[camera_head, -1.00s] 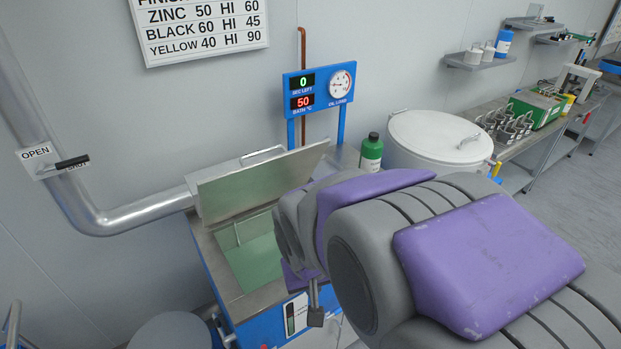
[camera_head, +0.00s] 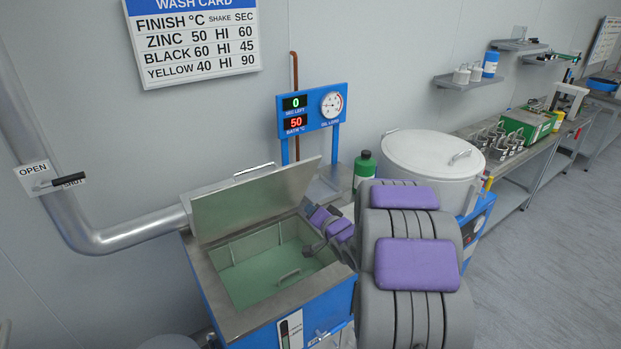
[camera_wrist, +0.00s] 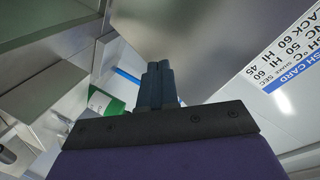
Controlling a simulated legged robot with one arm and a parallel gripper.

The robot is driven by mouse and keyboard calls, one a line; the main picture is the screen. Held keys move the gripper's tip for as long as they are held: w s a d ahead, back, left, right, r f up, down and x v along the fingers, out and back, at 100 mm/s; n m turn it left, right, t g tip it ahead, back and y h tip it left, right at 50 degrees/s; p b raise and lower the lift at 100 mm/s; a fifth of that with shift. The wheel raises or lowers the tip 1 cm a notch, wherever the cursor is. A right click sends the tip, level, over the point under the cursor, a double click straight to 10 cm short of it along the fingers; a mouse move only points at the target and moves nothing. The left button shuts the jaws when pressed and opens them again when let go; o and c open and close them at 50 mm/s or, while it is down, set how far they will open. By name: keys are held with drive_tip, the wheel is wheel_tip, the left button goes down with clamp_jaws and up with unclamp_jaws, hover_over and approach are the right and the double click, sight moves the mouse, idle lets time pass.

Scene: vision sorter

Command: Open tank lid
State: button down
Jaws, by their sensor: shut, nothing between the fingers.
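The tank (camera_head: 226,318) is a blue-sided box with a metal rim. Its metal lid (camera_head: 255,198) stands raised and tilted along the back edge, with a bar handle (camera_head: 255,168) showing above it. The opening is exposed, with green liquid (camera_head: 250,280) inside. My gripper (camera_head: 312,250) is small and dark in the head view, at the right part of the opening, in front of the raised lid. In the wrist view my gripper (camera_wrist: 157,83) is shut and empty. A smooth grey surface beside it is probably the lid; contact cannot be told.
A metal handle (camera_head: 288,275) shows in the tank. A green bottle (camera_head: 364,172) and a large white lidded drum (camera_head: 432,160) stand to the right. A blue gauge panel (camera_head: 312,110) stands behind. A thick pipe (camera_head: 130,236) runs at left. Floor at right is clear.

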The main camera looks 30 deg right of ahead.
drive_tip(key=d+f+m+t, duration=0.1)
drive_tip(key=d, duration=0.1)
drive_tip(key=m+t+y+b, duration=0.1)
drive_tip(key=m+t+y, duration=0.1)
drive_tip(key=m+t, duration=0.4)
approach(304, 167)
drive_tip(key=shift+n+t, duration=0.3)
drive_tip(key=shift+t, duration=0.2)
drive_tip(key=b+x, duration=0.1)
drive_tip(key=x, duration=0.2)
drive_tip(key=f+b+x, duration=0.1)
drive_tip(key=b+x, duration=0.1)
drive_tip(key=shift+w+r, duration=0.25)
drive_tip(key=shift+w, duration=0.3)
drive_tip(key=shift+w+d+r, duration=0.2)
drive_tip(key=shift+w+d, duration=0.1)
drive_tip(key=shift+w, duration=0.15)
drive_tip(key=shift+a+r, duration=0.15)
drive_tip(key=shift+a, duration=0.25)
drive_tip(key=shift+w, duration=0.1)
